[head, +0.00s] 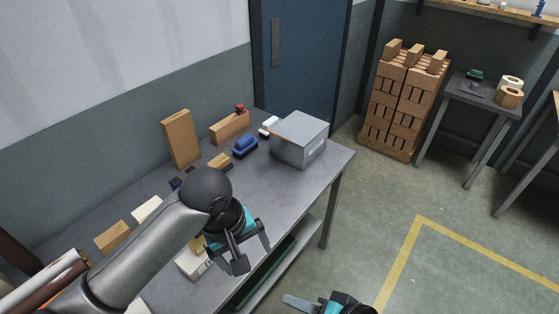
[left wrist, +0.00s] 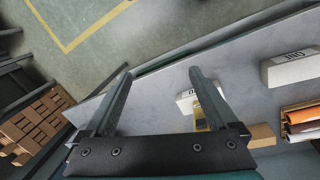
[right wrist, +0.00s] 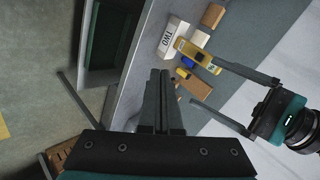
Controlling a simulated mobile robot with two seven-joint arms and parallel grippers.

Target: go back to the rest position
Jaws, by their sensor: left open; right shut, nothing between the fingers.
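My left gripper (head: 253,258) is open and empty above the front edge of the workbench (head: 310,183), its fingers pointing down in the head view. Its two fingers stand wide apart in the left wrist view (left wrist: 160,82), with a white block and a yellow tool on the bench beyond them. It also shows at the right of the right wrist view (right wrist: 204,84). My right gripper (head: 292,301) is at the bottom edge of the head view, clear of the bench. Its fingers are together with nothing between them in the right wrist view (right wrist: 160,78).
A grey box (head: 300,139) stands at the bench's far end. Along the back are an upright tan brick (head: 180,139), a long brick (head: 229,127) and a blue object (head: 245,145). A brick stack (head: 400,100) and a side table (head: 480,98) stand beyond. Floor (head: 470,255) at right is clear.

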